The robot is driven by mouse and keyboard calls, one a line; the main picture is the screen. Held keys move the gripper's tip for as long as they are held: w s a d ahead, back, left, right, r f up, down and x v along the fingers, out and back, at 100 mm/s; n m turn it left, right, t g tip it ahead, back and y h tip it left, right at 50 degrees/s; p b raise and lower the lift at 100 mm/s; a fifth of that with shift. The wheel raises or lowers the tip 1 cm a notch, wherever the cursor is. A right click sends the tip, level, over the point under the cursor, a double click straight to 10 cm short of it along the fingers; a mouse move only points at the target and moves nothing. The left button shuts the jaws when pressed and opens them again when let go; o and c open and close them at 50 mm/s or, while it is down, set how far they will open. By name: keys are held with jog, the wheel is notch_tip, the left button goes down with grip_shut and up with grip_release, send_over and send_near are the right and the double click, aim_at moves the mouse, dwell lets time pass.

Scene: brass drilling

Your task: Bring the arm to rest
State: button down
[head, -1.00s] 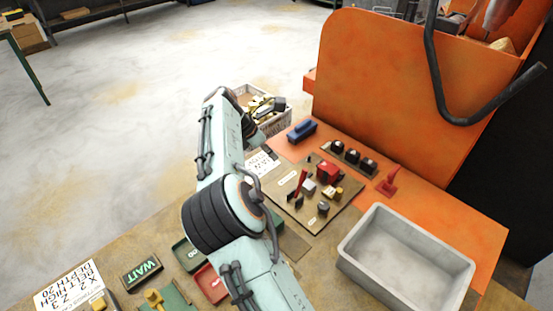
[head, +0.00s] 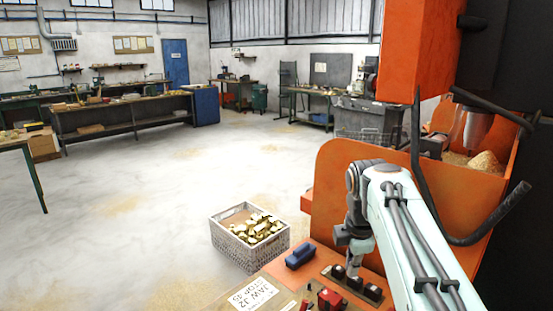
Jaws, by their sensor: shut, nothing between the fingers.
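My arm rises from the bottom right of the head view and bends at a joint in front of the orange machine guard. From there my wrist hangs down, with my gripper (head: 352,267) at its lower end. The gripper is small and partly lost against the dark parts behind it. It is shut and empty, above the back of the orange bench surface by the row of black knobs (head: 365,291).
A blue block (head: 300,254) and a red part (head: 329,300) are close by on the bench, left of my arm. A wicker basket of brass pieces (head: 250,237) stands beyond the bench edge. Open floor (head: 130,220) lies left.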

jog(key=s+m+y, duration=0.2)
jog(key=s+m, duration=0.2)
jog(key=s, duration=0.7)
jog(key=s+a+f+m+g, duration=0.1)
jog(key=s+a+f+m, duration=0.1)
jog(key=s+f+m, duration=0.3)
jog(key=s+a+f+m+g, duration=0.2)
jog(key=s+f+m, duration=0.3)
jog(key=s+m, duration=0.4)
jog(key=s, duration=0.3)
jog(key=shift+s+a+f, duration=0.2)
jog(key=shift+a+f, duration=0.05)
jog(key=shift+f, duration=0.1)
